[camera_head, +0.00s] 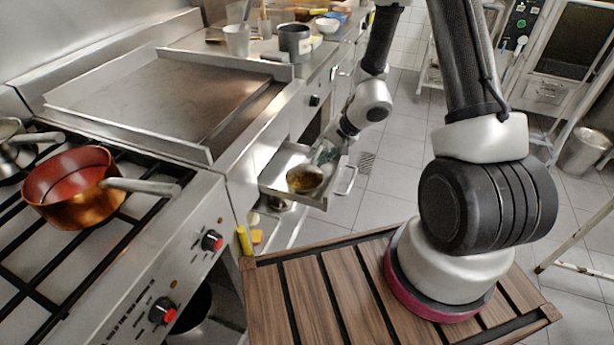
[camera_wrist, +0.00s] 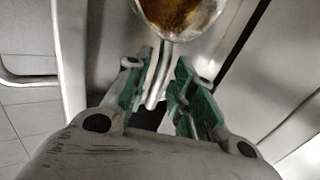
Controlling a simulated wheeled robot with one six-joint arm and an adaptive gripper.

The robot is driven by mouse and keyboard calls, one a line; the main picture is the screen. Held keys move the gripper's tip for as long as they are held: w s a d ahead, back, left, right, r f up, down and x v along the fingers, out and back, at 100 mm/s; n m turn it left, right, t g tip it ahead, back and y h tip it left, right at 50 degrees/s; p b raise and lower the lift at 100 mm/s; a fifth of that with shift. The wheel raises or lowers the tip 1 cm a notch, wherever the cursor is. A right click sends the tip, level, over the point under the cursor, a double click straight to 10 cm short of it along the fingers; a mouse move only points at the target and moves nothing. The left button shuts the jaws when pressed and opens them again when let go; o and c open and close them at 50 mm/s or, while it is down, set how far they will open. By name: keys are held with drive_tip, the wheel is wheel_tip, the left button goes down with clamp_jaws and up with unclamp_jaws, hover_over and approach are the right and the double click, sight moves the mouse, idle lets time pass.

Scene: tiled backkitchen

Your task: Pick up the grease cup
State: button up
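The grease cup (camera_head: 304,179) is a round metal cup with brown-yellow grease in it, sitting in the pulled-out drawer (camera_head: 270,184) below the griddle. In the wrist view the cup (camera_wrist: 180,14) is at the top edge, partly cut off, and its metal handle points down toward my gripper. My gripper (camera_wrist: 162,68) is open, with green finger pads on either side of the handle. I see a gap on both sides, and the pads do not appear to press on it. In the head view my gripper (camera_head: 327,154) is just behind the cup, over the drawer.
The griddle (camera_head: 160,100) is above and left of the drawer. A copper pot (camera_head: 75,188) sits on the stove at left. The drawer's bar handle (camera_head: 347,181) sticks out at right. The wooden slatted top (camera_head: 300,290) in front is bare around my arm base.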

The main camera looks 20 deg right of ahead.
drive_tip(key=shift+x, duration=1.2)
clamp_jaws()
drive_tip(key=shift+r, duration=0.2)
